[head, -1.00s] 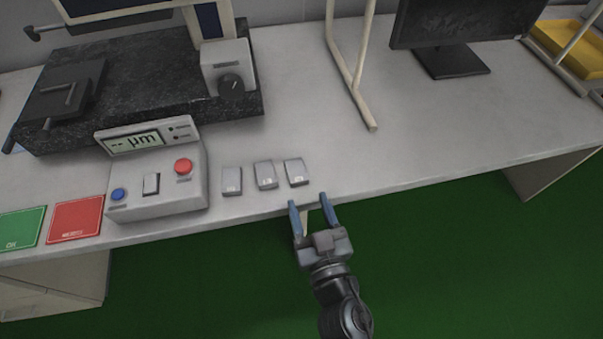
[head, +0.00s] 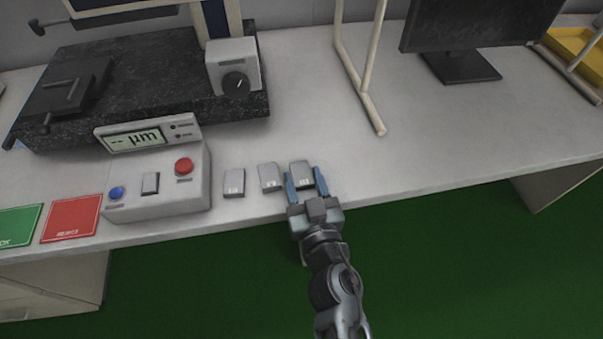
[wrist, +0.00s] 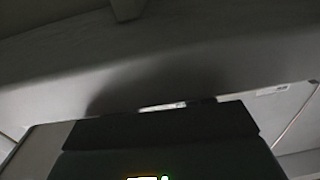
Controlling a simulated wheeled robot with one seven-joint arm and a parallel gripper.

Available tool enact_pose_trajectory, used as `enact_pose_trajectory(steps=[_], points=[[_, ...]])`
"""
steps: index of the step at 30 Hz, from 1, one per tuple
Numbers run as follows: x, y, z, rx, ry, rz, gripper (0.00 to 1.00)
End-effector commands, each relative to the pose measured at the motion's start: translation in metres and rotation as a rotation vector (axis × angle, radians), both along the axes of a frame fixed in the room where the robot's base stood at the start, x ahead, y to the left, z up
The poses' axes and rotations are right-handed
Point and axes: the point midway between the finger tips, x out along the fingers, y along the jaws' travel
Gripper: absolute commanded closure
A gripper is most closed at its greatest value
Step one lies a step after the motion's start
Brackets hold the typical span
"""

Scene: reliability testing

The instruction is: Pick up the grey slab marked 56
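Three small grey slabs lie in a row on the bench near its front edge: a left slab (head: 234,183), a middle slab (head: 269,177) and a right slab (head: 301,171). Each has a small pale mark on its near end, too small to read, so I cannot tell which is 56. My gripper (head: 305,178) is open, with its blue fingers spread at the near end of the right slab. I cannot tell whether they touch it. The wrist view is dark and shows no clear slab.
A control box (head: 160,185) with a red button and µm display stands left of the slabs. Red (head: 72,218) and green (head: 18,226) cards lie further left. Behind are a dark granite block (head: 150,75), a cream frame foot (head: 373,115) and a monitor (head: 465,65).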

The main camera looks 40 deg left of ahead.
Motion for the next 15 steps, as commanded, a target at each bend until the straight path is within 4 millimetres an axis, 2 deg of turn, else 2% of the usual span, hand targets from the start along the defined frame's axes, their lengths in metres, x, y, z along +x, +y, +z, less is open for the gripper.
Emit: enact_pose_trajectory(steps=[1,11,15], points=[[-0.0001,-0.0001,0.0,0.0,0.0,0.0,0.55],[-0.0001,-0.0003,-0.0001,0.0,0.0,0.0,0.86],[0.0,-0.0002,0.0003,0.001,-0.001,0.0,0.87]])
